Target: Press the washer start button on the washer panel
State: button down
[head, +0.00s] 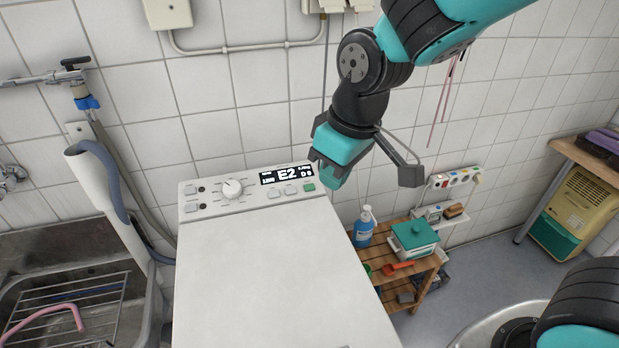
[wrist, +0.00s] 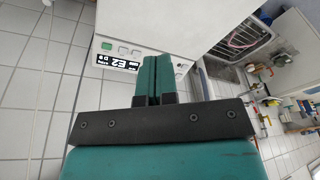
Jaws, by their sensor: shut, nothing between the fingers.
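The white washer (head: 275,270) stands against the tiled wall with its control panel (head: 215,205) along the back of its top. The panel has a round white knob (head: 232,189), a dark display (head: 286,175) reading E2, several pale buttons and one green button (head: 309,187) at its right end. In the wrist view the green button (wrist: 107,46) and the display (wrist: 117,61) appear upside down, left of the fingers. My gripper (head: 323,172) is shut and empty, near the panel's right end, close to the green button. In the wrist view its fingers (wrist: 155,60) hide part of the panel. Contact cannot be told.
A sink with a wire rack (head: 85,300) is at the left. A wooden shelf (head: 418,270) with a blue bottle (head: 364,227) and a teal-lidded box (head: 415,236) stands right of the washer. A bench with a cream and green appliance (head: 572,220) is at far right.

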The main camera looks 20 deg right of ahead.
jog(key=w+d+f+n+t+h+p, duration=0.1)
jog(key=w+f+h+p, duration=0.15)
jog(key=w, duration=0.55)
jog(key=w+d+f+n+t+h+p, duration=0.1)
jog(key=w+f+h+p, duration=0.15)
jog(key=w, duration=0.55)
jog(key=n+t+h+p, duration=0.4)
jog(key=n+h+p, duration=0.1)
jog(key=n+p, duration=0.1)
send_over(309, 187)
jog(key=s, duration=0.4)
notch_tip(309, 187, down, 8)
jog(key=shift+d, duration=0.15)
jog(key=shift+s+f, duration=0.1)
jog(key=f+b, duration=0.2)
jog(key=w+f+b, duration=0.1)
jog(key=f+b, duration=0.1)
jog(key=f, duration=0.1)
jog(key=w+f+b, duration=0.1)
jog(key=f+b, duration=0.1)
jog(key=shift+f, duration=0.25)
jog(key=shift+w+f+b, duration=0.25)
jog(key=shift+f+b, duration=0.2)
jog(key=shift+b, duration=0.4)
jog(key=shift+w+f+b, duration=0.1)
jog(key=shift+f+b, duration=0.35)
jog(key=shift+b, duration=0.15)
